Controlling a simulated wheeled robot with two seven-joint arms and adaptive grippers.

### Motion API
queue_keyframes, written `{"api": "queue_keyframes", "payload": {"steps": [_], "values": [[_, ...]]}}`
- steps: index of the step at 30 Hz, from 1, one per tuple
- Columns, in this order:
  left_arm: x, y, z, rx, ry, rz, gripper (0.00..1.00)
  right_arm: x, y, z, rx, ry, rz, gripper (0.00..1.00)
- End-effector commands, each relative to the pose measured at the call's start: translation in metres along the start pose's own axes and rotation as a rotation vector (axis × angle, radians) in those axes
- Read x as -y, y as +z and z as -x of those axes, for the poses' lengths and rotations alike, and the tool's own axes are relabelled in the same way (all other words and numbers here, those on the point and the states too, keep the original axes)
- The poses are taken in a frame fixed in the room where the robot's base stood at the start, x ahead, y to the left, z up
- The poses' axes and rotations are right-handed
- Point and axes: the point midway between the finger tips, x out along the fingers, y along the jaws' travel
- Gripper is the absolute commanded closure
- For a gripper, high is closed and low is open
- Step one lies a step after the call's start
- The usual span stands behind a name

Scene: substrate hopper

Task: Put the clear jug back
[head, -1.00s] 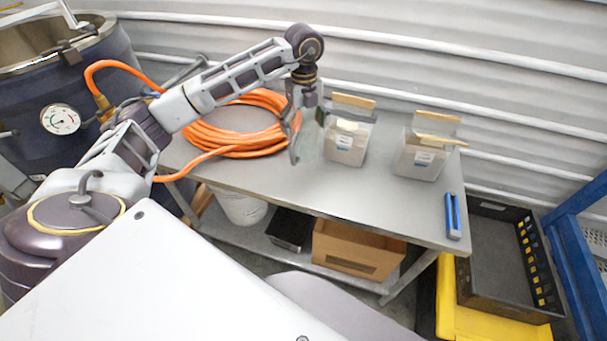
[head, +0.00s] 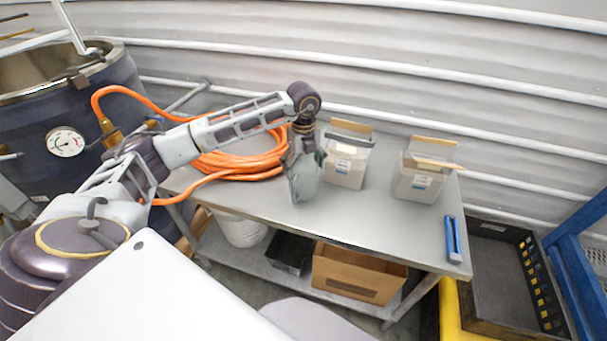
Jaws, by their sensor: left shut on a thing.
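The clear jug (head: 305,184) is a translucent grey-green vessel at the left of two pale-filled containers on the metal table (head: 385,222). My left gripper (head: 304,158) reaches down from above and is shut on the jug's upper part. The jug looks about upright. Its base is at or just above the table top; I cannot tell if it touches. The fingers hide part of the jug. My right gripper is not in view.
Two clear containers of pale material (head: 346,165) (head: 420,180) stand right of the jug. An orange hose coil (head: 235,165) lies to its left. A blue tool (head: 452,240) lies near the table's right edge. The front middle of the table is clear.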

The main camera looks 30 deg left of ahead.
Motion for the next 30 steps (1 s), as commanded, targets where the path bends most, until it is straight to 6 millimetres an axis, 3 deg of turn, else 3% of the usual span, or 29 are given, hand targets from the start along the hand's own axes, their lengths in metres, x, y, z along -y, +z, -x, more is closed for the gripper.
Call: {"api": "queue_keyframes", "payload": {"steps": [5, 15, 29, 30], "values": [[0.000, 0.000, -0.006, 0.000, 0.001, 0.000, 0.55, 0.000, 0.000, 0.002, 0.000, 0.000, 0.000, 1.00], [0.000, 0.000, -0.036, 0.000, 0.001, -0.001, 0.55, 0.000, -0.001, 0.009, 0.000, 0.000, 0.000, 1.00], [0.000, 0.000, -0.041, 0.000, 0.000, 0.000, 0.55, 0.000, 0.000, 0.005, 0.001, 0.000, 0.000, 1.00], [0.000, 0.000, -0.041, 0.000, 0.000, 0.000, 0.10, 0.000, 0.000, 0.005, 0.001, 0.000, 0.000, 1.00]]}}
